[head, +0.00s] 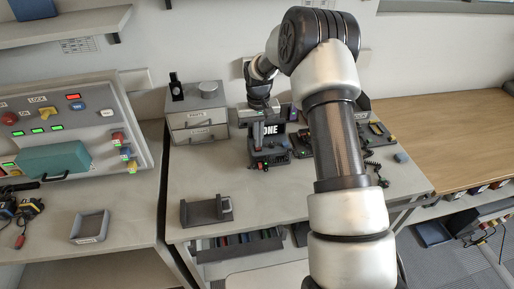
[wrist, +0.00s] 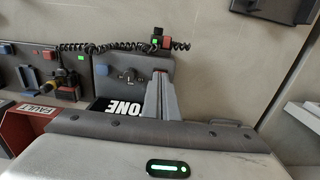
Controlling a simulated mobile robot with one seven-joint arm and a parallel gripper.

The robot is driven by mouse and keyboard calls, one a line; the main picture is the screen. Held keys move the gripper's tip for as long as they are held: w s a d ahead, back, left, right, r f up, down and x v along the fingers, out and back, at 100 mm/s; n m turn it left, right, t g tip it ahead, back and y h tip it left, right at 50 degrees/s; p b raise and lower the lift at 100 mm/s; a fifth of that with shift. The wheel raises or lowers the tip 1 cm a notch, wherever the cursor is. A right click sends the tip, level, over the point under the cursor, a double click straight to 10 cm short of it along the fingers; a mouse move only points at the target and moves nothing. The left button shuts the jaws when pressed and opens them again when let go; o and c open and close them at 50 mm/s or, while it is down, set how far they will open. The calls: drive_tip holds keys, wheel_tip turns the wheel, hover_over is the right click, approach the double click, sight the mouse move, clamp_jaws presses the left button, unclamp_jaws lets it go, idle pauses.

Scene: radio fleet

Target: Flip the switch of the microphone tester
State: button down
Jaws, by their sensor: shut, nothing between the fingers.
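My gripper (head: 262,107) hangs above the back of the middle bench in the head view, next to the drawer box. In the wrist view the fingers (wrist: 161,97) are together, with nothing between them. A grey panel unit (wrist: 127,68) lies just beyond and left of the fingertips, with a small metal toggle or knobs, a blue button and a red part near the finger. It looks like the microphone tester, but I read no label naming it. I cannot tell whether the fingers touch it. My arm hides part of the bench behind it in the head view.
A dark sign reading "ONE" (wrist: 121,108) and a red bin marked "FAULT" (wrist: 33,125) are close by. A coiled cord (wrist: 104,46) runs along the units. The drawer box (head: 197,112) stands left, and a small dark holder (head: 206,211) sits in front.

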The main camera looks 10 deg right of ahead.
drive_tip(key=shift+f+b, duration=0.45)
drive_tip(key=shift+f, duration=0.25)
idle(0.3)
wheel_tip(320, 180, up, 7)
drive_tip(key=p, duration=0.3)
drive_tip(key=shift+p, duration=0.35)
idle(0.4)
drive_tip(key=s+r+t, duration=0.1)
drive_tip(key=s+r, duration=0.5)
drive_tip(key=r, duration=0.5)
drive_tip(key=s+r+t, duration=0.2)
drive_tip(key=s+r, duration=0.4)
drive_tip(key=r, duration=0.5)
drive_tip(key=s+r+t, duration=0.1)
drive_tip(key=s+r, duration=0.1)
drive_tip(key=s, duration=0.9)
drive_tip(key=s+r+t, duration=0.1)
drive_tip(key=s+r, duration=0.2)
drive_tip(key=s, duration=0.8)
drive_tip(key=shift+t+p, duration=0.3)
drive_tip(key=shift+p, duration=0.1)
